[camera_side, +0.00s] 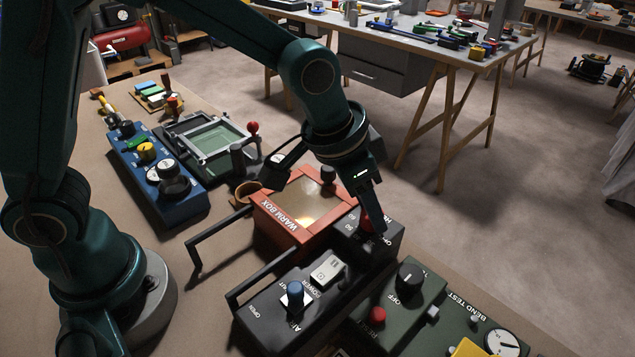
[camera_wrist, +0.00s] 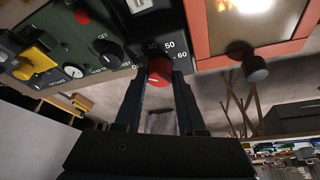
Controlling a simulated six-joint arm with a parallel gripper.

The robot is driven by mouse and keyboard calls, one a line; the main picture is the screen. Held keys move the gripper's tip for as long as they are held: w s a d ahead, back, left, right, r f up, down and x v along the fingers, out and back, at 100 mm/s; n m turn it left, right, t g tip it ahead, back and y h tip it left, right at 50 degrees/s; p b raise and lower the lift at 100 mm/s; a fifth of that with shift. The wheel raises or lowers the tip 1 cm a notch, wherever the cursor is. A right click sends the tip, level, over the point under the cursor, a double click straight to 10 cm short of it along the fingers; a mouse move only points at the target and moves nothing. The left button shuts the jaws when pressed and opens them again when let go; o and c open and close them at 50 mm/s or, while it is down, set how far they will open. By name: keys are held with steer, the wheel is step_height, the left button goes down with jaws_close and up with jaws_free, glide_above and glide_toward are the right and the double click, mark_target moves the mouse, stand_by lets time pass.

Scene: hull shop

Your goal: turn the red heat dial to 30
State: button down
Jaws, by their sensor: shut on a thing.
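The red heat dial (camera_wrist: 159,71) sits on a dark panel (camera_wrist: 125,58) in the wrist view. Printed numbers 40, 50 and 60 show around it; other marks are hidden or too small to read. A short pale line shows on the dial's face, toward its lower left in the picture. My gripper (camera_wrist: 159,80) is shut on the dial, one finger on each side.
The orange-framed warm box (camera_side: 268,222) with a dark knob stands close behind the dial. A black unit with a blue-topped lever (camera_side: 295,291) and a green panel with a black OFF knob (camera_side: 409,279) stand near. A blue control box (camera_side: 150,170) lies farther left.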

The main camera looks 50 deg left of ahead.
steer(key=shift+m+g+h, duration=0.3)
steer(key=shift+m+h, duration=0.1)
steer(key=shift+m, duration=0.9)
steer(key=c, duration=0.5)
jaws_free()
steer(key=shift+r, duration=0.1)
steer(key=shift+v, duration=2.5)
steer(key=shift+a, duration=0.1)
